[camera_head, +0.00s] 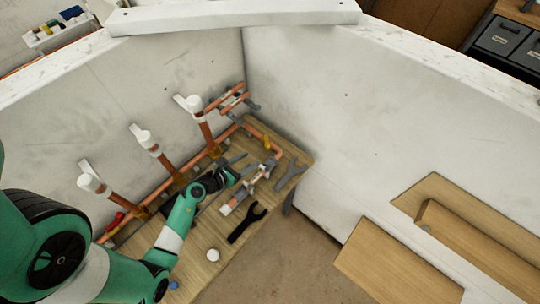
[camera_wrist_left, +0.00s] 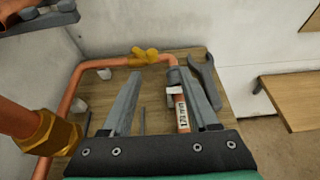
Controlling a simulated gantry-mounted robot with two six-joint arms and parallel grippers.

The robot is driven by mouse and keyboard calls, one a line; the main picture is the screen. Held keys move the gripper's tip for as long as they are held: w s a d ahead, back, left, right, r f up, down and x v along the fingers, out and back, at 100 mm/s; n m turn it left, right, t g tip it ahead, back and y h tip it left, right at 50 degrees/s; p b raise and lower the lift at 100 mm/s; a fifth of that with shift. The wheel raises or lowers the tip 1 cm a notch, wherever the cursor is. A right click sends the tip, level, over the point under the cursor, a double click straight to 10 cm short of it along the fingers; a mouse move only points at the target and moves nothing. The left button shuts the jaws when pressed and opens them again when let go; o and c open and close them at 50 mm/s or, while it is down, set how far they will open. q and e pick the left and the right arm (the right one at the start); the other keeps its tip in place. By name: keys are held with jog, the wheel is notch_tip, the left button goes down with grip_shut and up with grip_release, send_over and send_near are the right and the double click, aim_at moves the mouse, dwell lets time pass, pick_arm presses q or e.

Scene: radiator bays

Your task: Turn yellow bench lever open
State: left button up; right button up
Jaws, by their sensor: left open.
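The yellow lever (camera_wrist_left: 143,55) sits on a copper pipe (camera_wrist_left: 104,64) at the back of the wooden bench in the left wrist view. In the head view it is a small yellow spot (camera_head: 267,142) near the bench's back corner. My left gripper (camera_head: 248,167) is open and empty over the bench, on the near side of the lever. In the left wrist view its two fingers (camera_wrist_left: 158,76) point towards the lever and the pipe, with the lever beyond the tips. I see no contact between fingers and lever. My right gripper is not in view.
Upright copper pipes with white valve heads (camera_head: 145,138) line the left wall. White walls close the corner behind.

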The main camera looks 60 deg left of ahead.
aim_at(266, 146)
pick_arm(q)
jog(key=b+x, duration=0.1)
jog(key=x, duration=0.3)
jog(key=a+b+x, duration=0.1)
jog(key=x, duration=0.2)
jog(key=b+x, duration=0.1)
jog(key=x, duration=0.3)
jog(key=shift+a+f, duration=0.2)
jog(key=shift+a, duration=0.2)
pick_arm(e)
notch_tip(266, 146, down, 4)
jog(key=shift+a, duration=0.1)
pick_arm(q)
grip_shut()
